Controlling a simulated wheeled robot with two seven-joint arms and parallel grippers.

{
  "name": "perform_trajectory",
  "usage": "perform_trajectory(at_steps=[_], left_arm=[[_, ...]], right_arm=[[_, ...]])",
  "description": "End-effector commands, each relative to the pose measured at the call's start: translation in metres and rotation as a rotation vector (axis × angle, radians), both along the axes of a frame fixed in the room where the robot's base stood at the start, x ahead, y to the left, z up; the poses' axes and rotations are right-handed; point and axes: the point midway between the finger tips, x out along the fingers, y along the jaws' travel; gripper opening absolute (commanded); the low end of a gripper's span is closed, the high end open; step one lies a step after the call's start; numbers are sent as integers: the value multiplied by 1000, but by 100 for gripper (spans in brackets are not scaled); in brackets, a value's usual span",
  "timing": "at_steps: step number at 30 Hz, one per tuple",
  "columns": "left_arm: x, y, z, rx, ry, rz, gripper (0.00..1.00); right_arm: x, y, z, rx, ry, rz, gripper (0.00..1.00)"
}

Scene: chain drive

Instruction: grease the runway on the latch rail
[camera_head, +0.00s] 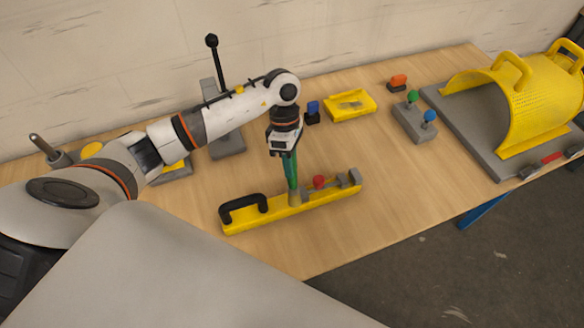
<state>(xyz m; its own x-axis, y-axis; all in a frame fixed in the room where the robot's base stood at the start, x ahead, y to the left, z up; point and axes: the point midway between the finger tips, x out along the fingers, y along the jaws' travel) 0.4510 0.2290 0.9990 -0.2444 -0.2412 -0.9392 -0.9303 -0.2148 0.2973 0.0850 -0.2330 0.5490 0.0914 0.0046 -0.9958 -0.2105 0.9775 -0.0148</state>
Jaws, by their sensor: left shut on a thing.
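The latch rail (271,213) is a long yellow bar lying on the wooden table, with a black handle at its left end, a red knob (319,181) and grey blocks towards its right end. My left gripper (286,152) is above the rail, shut on a green grease brush (290,171). The brush points down, and its pale tip is at the rail, between the black handle and the red knob. I cannot tell whether the tip touches the surface. The runway itself is hard to make out. My right gripper is not in view.
A yellow tray (351,105), a small blue block (312,113), an orange-red block (398,82) and a grey box with green and blue knobs (413,122) stand behind. A yellow perforated guard (530,100) is at right. A grey lever stand (227,144) is behind my arm. The table's front right is clear.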

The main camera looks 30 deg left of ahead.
Motion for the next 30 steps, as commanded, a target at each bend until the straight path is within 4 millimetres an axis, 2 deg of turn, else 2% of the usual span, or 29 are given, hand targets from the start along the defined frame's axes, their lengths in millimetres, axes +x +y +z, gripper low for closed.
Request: perform_trajectory(at_steps=[3,11,30], left_arm=[[2,2,14,-1,-1,4,1],[4,7,33,0,-1,9,1],[4,7,34,-1,-1,10,1]], right_arm=[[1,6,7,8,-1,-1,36],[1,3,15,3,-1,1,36],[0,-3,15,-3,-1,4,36]])
